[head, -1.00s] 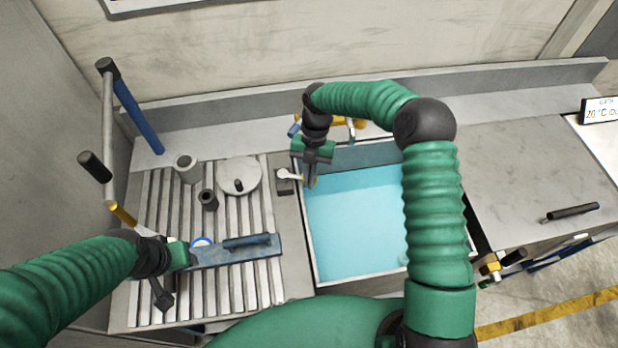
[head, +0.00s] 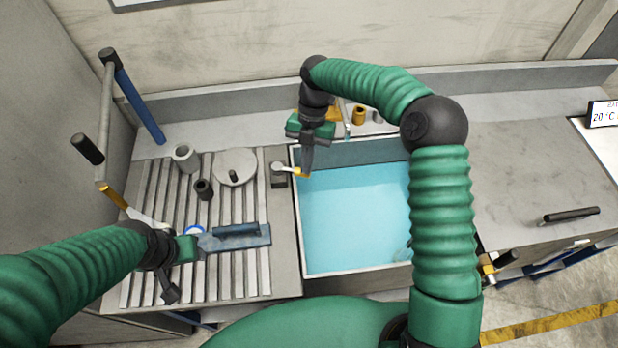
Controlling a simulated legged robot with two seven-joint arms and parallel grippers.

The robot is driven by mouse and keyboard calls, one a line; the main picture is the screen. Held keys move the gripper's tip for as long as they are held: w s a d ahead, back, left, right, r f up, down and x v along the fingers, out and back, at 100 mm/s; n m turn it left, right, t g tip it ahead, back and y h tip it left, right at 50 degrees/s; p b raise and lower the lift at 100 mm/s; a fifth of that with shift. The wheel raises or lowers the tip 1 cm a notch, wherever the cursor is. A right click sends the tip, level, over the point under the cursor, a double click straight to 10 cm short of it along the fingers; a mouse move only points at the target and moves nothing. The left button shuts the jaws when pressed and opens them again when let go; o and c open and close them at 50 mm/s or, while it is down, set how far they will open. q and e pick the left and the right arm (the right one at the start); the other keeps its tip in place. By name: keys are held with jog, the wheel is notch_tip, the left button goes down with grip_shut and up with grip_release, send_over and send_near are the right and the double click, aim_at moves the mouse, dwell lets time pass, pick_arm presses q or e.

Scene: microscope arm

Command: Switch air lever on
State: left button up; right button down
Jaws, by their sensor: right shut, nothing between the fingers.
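The air lever (head: 287,168) is a small pale lever with an orange tip on a dark grey block, at the left rim of the water basin (head: 350,205). It points right, its tip over the rim. My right gripper (head: 306,172) points down at the lever's orange tip, with its fingers shut and nothing held. The fingertips overlap the tip in the picture; I cannot tell whether they touch it. My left gripper (head: 196,245) is low at the left, beside a blue flat tool with a handle (head: 235,238). Its fingers are not clear.
A ribbed grey draining surface (head: 255,285) carries a round lidded disc (head: 235,167) and two grey cylinders (head: 184,157). A blue-and-grey lever frame (head: 138,105) stands at the back left. Yellow fittings (head: 358,114) sit behind the basin. The right counter (head: 510,170) is mostly clear.

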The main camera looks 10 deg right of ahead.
notch_tip(320, 180, up, 3)
jog(key=w+a, duration=0.3)
pick_arm(q)
jog(key=shift+w+a+f+b, duration=0.15)
jog(key=shift+a+f+b, duration=0.1)
jog(key=shift+f+b, duration=0.2)
jog(key=shift+w+a+f+b, duration=0.2)
jog(key=shift+f+b, duration=0.1)
jog(key=shift+f, duration=0.3)
jog(key=shift+w+a+f+b, duration=0.15)
jog(key=shift+a+f+b, duration=0.1)
jog(key=shift+f+b, duration=0.2)
pick_arm(e)
jog(key=s+d+f+m+t, duration=0.1)
jog(key=s+d+m+t, duration=0.1)
jog(key=s+m, duration=0.4)
jog(key=s+d+f+m+t+h, duration=0.1)
jog(key=s+d+m, duration=0.3)
jog(key=m, duration=0.9)
jog(key=s+d+f+m+t+h, duration=0.1)
jog(key=s+d+f+m+t, duration=0.1)
jog(key=s+m, duration=0.8)
jog(key=shift+d+f+m+t, duration=0.35)
jog(key=shift+d+t, duration=0.15)
jog(key=shift+d, duration=0.15)
